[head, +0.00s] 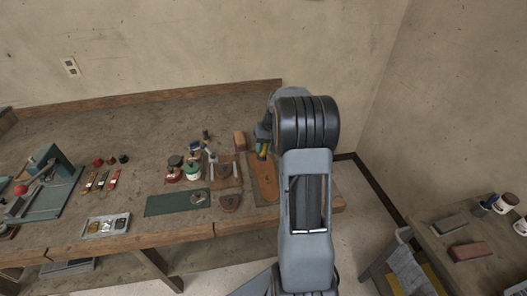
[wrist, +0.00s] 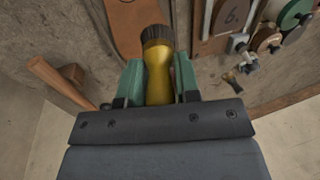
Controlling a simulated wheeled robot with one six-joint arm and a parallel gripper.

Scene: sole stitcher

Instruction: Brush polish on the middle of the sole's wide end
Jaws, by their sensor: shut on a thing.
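My gripper (wrist: 159,78) has green fingers shut on the yellow handle of a brush (wrist: 157,88). The brush's dark bristles (wrist: 157,35) point away from my gripper, toward the top of the wrist view. An orange-brown sole-like leather piece (wrist: 126,28) lies just beyond and left of the bristles; I cannot tell whether they touch it. In the head view this piece (head: 265,186) lies on the bench, partly behind my arm. My gripper (head: 262,148) is near its far end there. Small jars, one with a green lid (head: 193,167), stand to its left.
The wooden bench (head: 150,140) holds a brown panel (head: 226,172), a dark green mat (head: 177,203), a metal tray (head: 105,225) and a green machine (head: 52,165). A brown block (head: 240,140) stands near my gripper. A side table (head: 490,235) is at the right. The bench's back is mostly clear.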

